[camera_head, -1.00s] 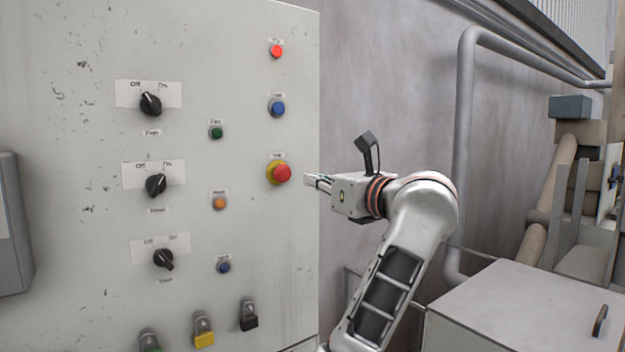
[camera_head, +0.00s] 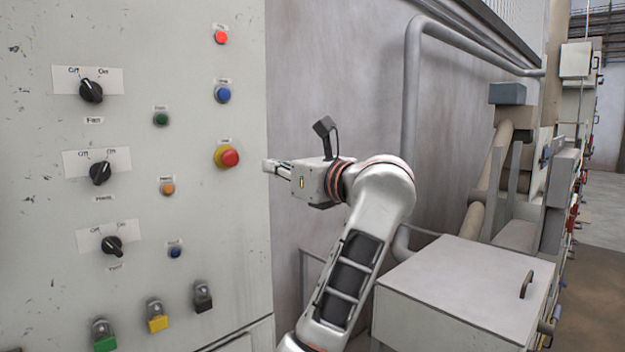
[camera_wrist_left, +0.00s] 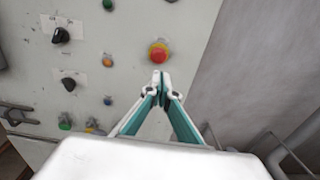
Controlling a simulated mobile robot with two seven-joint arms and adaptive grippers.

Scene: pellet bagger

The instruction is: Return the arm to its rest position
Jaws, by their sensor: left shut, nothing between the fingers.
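My left gripper (camera_head: 268,166) is shut and empty. In the head view it points left at the control cabinet, a little to the right of the red emergency button (camera_head: 228,157) on its yellow base, apart from it in the picture. In the left wrist view the closed fingertips (camera_wrist_left: 160,82) show just below the same red button (camera_wrist_left: 158,52). My left arm (camera_head: 362,245) rises from the bottom of the head view, bent at the elbow. My right gripper is in neither view.
The control cabinet (camera_head: 215,250) fills the left, with rotary switches, coloured buttons and padlocks. A grey pipe (camera_head: 411,100) runs along the wall behind my arm. A white metal box (camera_head: 460,275) with a handle stands at the lower right. Floor shows at the far right.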

